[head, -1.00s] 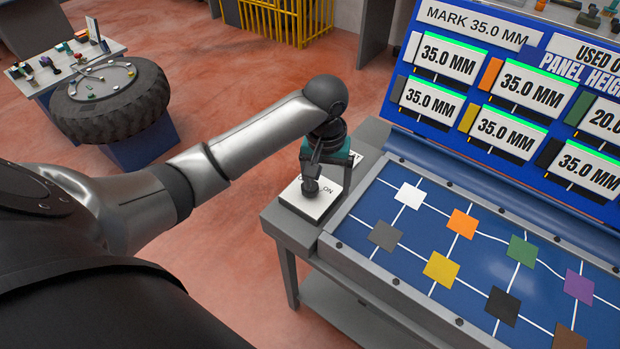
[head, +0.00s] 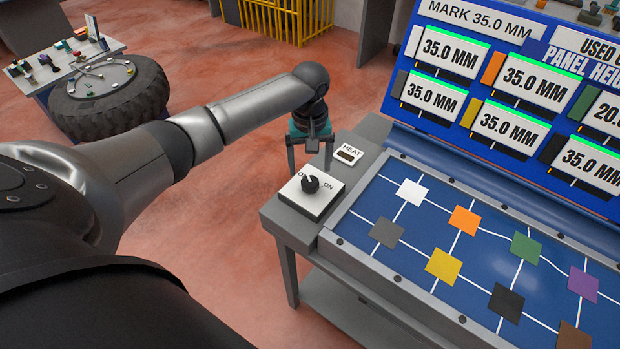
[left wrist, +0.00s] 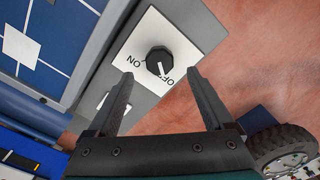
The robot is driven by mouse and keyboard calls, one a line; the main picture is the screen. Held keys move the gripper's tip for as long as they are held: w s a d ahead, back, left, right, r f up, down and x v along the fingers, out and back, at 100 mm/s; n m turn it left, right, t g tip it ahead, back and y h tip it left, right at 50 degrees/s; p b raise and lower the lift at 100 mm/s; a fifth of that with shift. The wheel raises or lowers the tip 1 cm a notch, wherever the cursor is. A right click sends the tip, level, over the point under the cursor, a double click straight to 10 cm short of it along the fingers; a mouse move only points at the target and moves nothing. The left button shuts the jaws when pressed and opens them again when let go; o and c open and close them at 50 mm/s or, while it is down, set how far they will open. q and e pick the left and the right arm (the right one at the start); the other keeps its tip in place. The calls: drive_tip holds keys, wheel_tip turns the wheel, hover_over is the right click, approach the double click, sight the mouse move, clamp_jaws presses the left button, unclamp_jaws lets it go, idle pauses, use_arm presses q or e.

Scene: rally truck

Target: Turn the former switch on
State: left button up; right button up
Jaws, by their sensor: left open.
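The former switch is a black knob (head: 310,184) on a white plate (head: 318,204) marked OFF and ON, at the bench's near-left corner. In the left wrist view the knob (left wrist: 159,61) has a white pointer line, which points toward the OFF lettering. My left gripper (head: 310,160) is open and empty, behind the switch in the head view and apart from the knob. In the left wrist view its two fingers (left wrist: 160,77) are spread on the OFF side of the plate. My right gripper is not in view.
A HEAT label with a small dark window (head: 347,154) sits beside the switch. A blue board (head: 410,238) with coloured squares fills the bench to the right, below an upright display panel (head: 480,70).

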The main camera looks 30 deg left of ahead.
sight(310, 181)
use_arm(q)
wheel_tip(310, 181, down, 5)
drive_tip(key=shift+b, duration=0.4)
clamp_jaws()
idle(0.5)
drive_tip(key=shift+r, duration=0.1)
